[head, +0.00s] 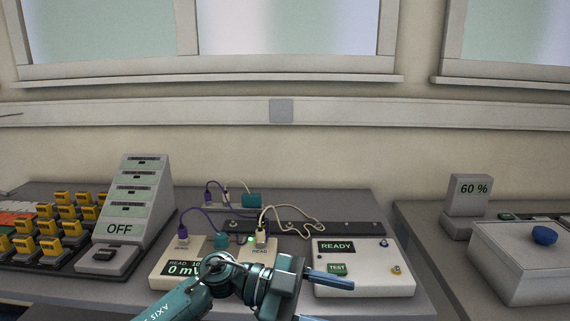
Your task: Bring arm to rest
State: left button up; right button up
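My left arm comes in from the bottom, left of centre, and bends to the right. My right gripper is not in view.
A white box (390,279) with a READY display and TEST label stands just behind the gripper. Purple and cream cables (292,218) run behind. A sloped OFF panel (138,207) and yellow blocks (47,245) are left. A grey box with blue knob (544,235) is right.

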pick_arm(q)
jog(key=a+f+n+t+y+p, duration=0.1)
jog(key=a+f+n+t+y, duration=0.4)
jog(key=n+t, duration=0.55)
jog(key=a+f+n+t+y+p, duration=0.1)
jog(key=a+f+n+t+p, duration=0.15)
jog(key=a+n+t, duration=0.6)
jog(key=s+a+f+n+g+y, duration=0.1)
jog(key=s+a+f+g+y, duration=0.1)
jog(key=s+f, duration=0.5)
jog(key=s+a+f+n+g+y, duration=0.2)
jog(key=s+a+f+y, duration=0.3)
jog(key=f, duration=0.4)
jog(key=shift+s+a+f+n, duration=0.3)
jog(key=shift+s+a, duration=0.35)
jog(key=shift+s, duration=0.35)
